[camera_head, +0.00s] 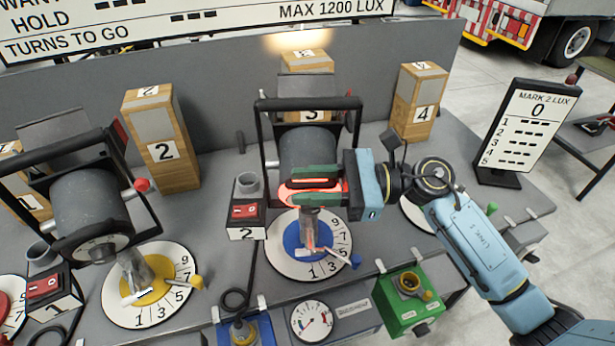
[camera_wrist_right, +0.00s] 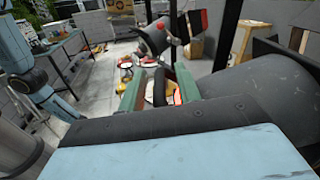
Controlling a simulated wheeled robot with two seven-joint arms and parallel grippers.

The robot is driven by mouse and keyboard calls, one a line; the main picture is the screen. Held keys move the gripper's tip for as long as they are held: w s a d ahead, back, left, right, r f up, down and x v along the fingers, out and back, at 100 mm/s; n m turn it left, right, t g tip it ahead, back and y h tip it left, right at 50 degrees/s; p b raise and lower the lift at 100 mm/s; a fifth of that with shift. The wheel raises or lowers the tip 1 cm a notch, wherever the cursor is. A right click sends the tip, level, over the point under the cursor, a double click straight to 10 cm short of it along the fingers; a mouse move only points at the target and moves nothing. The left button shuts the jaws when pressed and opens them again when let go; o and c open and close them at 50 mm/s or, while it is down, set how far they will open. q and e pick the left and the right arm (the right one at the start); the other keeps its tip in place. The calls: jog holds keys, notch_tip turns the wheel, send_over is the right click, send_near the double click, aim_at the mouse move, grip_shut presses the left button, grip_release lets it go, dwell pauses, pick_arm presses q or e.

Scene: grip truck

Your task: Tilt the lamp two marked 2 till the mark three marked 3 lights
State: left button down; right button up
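Lamp two (camera_head: 307,150) is a grey drum in a black yoke, above a blue dial (camera_head: 290,238) and behind a switch box marked 2 (camera_head: 247,216). Mark three (camera_head: 308,60) is a wooden post marked 3 behind it, its lower part mostly hidden by the lamp. A warm light patch shows on the wall above its top. My right gripper (camera_head: 312,187) is at the lamp's near end, its green fingers apart and lit red. In the right wrist view the fingers (camera_wrist_right: 160,92) straddle a dark curved part; contact is unclear. My left gripper is out of view.
Lamp one (camera_head: 90,210) with a yellow dial stands left. Wooden marks 2 (camera_head: 168,152) and 4 (camera_head: 417,105) stand either side of mark three. A board (camera_head: 527,130) reads MARK 2 LUX 0. A green box (camera_head: 408,303) and a gauge (camera_head: 312,321) are on the bench's front.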

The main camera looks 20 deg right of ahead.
jog(key=shift+a, duration=0.2)
grip_shut()
dwell(0.3)
